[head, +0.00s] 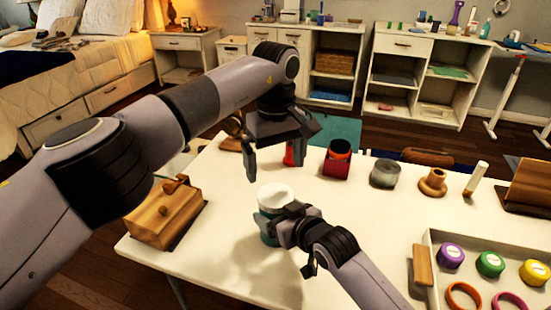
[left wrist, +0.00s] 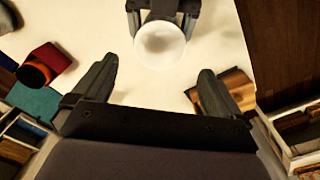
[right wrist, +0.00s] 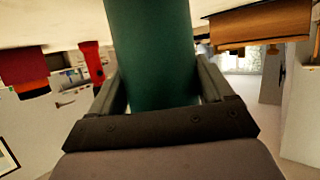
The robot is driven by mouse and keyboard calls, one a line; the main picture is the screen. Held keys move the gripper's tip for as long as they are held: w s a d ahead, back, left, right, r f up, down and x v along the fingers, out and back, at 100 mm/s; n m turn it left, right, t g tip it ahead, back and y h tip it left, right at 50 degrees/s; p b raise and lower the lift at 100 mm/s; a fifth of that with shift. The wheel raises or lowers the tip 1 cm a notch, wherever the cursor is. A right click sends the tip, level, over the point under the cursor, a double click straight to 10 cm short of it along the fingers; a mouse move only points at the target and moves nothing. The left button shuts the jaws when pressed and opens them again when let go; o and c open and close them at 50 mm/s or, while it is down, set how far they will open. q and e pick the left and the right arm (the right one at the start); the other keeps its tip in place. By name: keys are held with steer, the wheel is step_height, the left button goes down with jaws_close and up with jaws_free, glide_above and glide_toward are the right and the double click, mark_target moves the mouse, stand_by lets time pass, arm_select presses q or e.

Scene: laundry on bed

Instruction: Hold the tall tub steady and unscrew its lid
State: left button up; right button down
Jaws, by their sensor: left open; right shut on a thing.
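The tall tub (head: 267,230) is dark green and stands upright on the white table, with a white lid (head: 275,196) on top. My right gripper (head: 283,228) is shut on the tub's body from the right; the right wrist view shows the green wall (right wrist: 150,55) between its fingers. My left gripper (head: 278,165) is open and empty, pointing down above the tub and a little behind it. In the left wrist view the round lid (left wrist: 160,44) lies beyond the open fingertips, apart from them. The tub's lower right side is hidden by the right gripper.
A wooden box (head: 167,214) stands left of the tub. A red holder (head: 336,164), a grey roll (head: 384,174) and a wooden piece (head: 433,183) stand along the back. A tray (head: 424,238) with coloured lids and rings is at right. The table between is clear.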

mark_target(276, 194)
arm_select(q)
step_height(276, 194, down, 8)
steer(key=shift+r, duration=0.1)
stand_by(0.4)
steer(key=c, duration=1)
steer(key=n, duration=1)
steer(key=shift+r, duration=0.1)
steer(key=o, duration=1)
